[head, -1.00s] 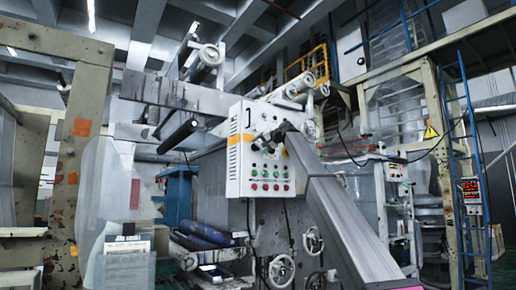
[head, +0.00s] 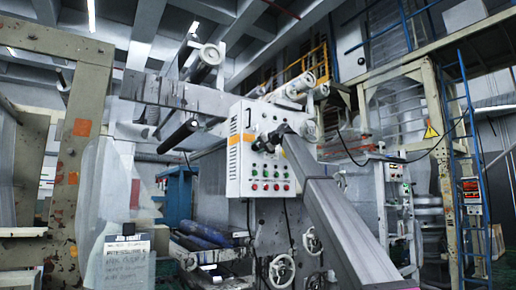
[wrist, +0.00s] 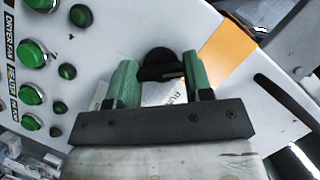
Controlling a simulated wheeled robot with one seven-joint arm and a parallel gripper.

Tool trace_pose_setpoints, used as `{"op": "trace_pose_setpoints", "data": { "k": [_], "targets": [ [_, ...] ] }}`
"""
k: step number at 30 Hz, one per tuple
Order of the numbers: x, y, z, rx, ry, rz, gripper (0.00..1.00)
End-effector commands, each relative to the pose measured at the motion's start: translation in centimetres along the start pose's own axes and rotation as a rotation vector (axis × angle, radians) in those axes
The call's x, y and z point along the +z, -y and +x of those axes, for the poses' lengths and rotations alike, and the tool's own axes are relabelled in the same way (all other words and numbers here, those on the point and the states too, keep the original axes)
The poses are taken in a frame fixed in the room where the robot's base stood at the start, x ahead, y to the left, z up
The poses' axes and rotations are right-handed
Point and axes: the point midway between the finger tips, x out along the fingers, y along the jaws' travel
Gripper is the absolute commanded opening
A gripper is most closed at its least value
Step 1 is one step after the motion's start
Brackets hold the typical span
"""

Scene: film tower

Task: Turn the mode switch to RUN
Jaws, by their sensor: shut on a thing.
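The mode switch is a round black knob (wrist: 160,62) on the white control panel (wrist: 85,110). My gripper (wrist: 160,76) has its two green fingers on either side of the knob, shut on its black handle. The handle lies across the picture between the fingers. A white label (wrist: 165,93) with partly hidden letters, seemingly the start of RUN, shows just below the knob. Which mark the knob points at is unclear. In the head view, my arm reaches up to the upper right of the control panel (head: 237,178) and hides the switch.
Green buttons (wrist: 32,54) and smaller dark green ones line the left of the wrist view. An orange patch (wrist: 228,50) lies right of the knob. In the head view, handwheels (head: 281,270) sit below the panel and a dark roller (head: 178,136) juts out at left.

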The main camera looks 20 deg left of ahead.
Motion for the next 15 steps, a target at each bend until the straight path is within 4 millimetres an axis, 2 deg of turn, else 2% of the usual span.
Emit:
{"op": "trace_pose_setpoints", "data": {
  "k": [15],
  "targets": [
    [0.06, -0.27, -0.07, -0.156, -0.001, 0.380, 0.23]
  ]
}}
